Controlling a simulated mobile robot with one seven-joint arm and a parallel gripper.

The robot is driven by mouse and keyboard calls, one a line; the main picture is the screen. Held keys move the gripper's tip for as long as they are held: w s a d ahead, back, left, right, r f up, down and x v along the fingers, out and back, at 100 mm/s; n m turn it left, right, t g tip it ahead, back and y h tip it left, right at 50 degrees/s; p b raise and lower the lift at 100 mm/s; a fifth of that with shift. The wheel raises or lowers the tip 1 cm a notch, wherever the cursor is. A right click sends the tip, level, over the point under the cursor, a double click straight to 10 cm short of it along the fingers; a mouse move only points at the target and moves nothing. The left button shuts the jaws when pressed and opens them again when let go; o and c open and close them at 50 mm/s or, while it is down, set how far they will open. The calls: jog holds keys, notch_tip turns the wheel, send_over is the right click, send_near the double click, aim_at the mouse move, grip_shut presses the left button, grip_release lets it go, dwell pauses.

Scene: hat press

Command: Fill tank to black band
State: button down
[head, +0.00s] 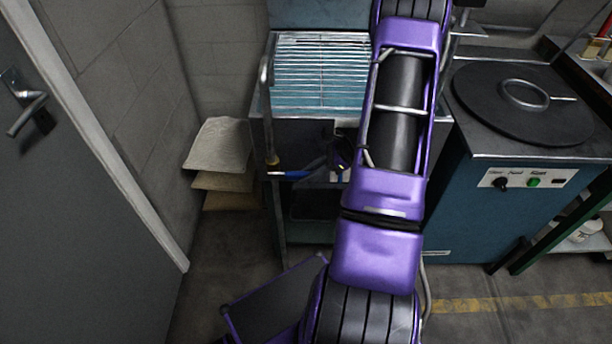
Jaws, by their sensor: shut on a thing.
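A teal tank (282,100) with a metal rack of thin bars on top stands at the centre back, partly hidden by my purple arm. A bent grey pipe (266,100) with a brass-coloured end runs down its left front corner. A slim blue handle (291,174) sticks out to the left below the tank's front edge. My gripper (318,167) is a small dark shape at the handle's right end, mostly hidden behind my arm. It looks shut on the handle, though the fingertips are hard to make out. No black band or water level can be made out.
A teal cabinet (470,205) with a round black lid (525,103) and front knobs stands right of my arm. Brown and grey sacks or sheets (220,146) are stacked by the left wall. A grey door (60,220) is far left. The floor between is clear.

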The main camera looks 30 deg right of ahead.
dwell(0.3)
jog(key=c, duration=0.7)
grip_release()
jog(key=shift+f, duration=0.1)
jog(key=shift+d, duration=0.1)
jog(key=p+v, duration=0.2)
jog(key=v, duration=1.5)
jog(key=shift+s+d, duration=0.1)
jog(key=shift+s, duration=0.05)
